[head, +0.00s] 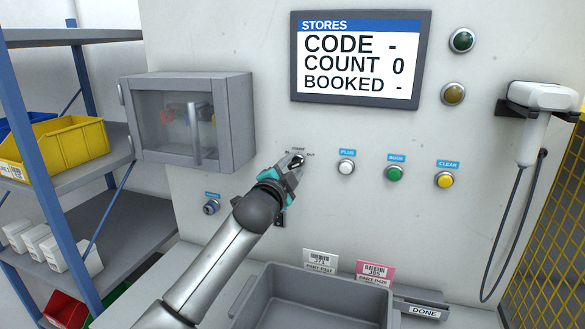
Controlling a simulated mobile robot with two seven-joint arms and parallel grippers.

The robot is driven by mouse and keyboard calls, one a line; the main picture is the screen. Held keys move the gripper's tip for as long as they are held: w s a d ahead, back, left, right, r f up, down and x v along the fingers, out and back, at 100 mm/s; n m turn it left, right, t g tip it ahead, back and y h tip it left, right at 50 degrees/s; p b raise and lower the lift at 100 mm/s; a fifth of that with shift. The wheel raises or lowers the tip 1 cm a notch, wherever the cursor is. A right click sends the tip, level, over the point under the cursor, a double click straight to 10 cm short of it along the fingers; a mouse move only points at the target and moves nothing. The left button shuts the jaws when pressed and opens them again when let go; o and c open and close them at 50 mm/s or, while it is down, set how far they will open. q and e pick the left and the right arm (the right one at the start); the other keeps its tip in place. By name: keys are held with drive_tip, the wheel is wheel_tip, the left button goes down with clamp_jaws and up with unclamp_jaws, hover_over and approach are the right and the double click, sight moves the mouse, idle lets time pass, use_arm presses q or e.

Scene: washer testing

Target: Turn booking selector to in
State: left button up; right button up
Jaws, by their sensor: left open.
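The booking selector's small printed label (299,149) is on the pale panel, left of the push buttons, with "OUT" readable at its right. My left gripper (294,163) is right in front of the selector and covers nearly all of it. The jaws are open at the selector. I cannot tell whether the fingers touch the knob or which way it points. The screen (352,60) reads STORES, CODE -, COUNT 0, BOOKED -. My right gripper is not in view.
White (346,167), green (394,173) and yellow (445,180) buttons sit right of the selector. A clear-fronted cabinet (240,120) juts out at upper left. A grey bin (262,290) stands below. A scanner (535,110) hangs at right.

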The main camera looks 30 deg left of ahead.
use_arm(q)
drive_tip(key=shift+w, duration=0.25)
drive_tip(key=shift+c, duration=0.2)
clamp_jaws()
idle(0.4)
